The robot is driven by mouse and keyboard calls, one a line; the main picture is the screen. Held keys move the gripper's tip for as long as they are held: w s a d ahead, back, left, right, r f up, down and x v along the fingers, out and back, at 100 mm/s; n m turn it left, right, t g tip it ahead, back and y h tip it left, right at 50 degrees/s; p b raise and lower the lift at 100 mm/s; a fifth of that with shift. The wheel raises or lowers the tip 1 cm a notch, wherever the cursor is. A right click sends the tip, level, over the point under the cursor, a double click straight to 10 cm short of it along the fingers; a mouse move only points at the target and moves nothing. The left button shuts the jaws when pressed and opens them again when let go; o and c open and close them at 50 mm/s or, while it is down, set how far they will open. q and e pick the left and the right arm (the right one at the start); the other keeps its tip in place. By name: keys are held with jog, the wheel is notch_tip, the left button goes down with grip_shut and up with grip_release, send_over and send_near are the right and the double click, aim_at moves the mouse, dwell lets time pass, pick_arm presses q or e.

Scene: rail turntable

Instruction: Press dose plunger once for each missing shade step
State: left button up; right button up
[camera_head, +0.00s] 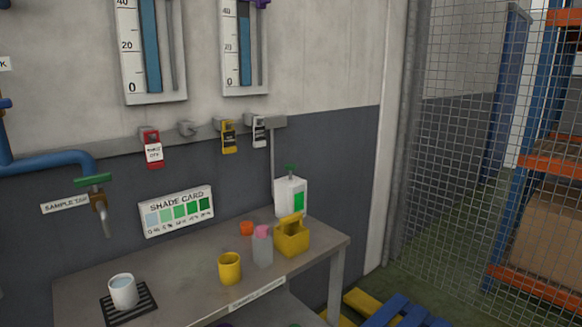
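The dose plunger appears to be the green knob (290,169) on top of a white dispenser box (284,198) with a green front panel, at the back right of the bench. The shade card (151,229) leans or hangs at the wall behind the bench, with a row of swatches from pale blue to dark green. Its small print is too small to read. A white cup (124,297) with pale bluish liquid stands on a black drip grate (146,302) at the front left. Neither of my grippers is in view.
A sample tap (100,207) with a green handle juts from the left wall. A yellow mug (229,269), a clear pink-topped bottle (263,250), an orange cap (247,228) and a yellow caddy (293,241) stand on the bench (187,268). A mesh fence (455,150) closes the right.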

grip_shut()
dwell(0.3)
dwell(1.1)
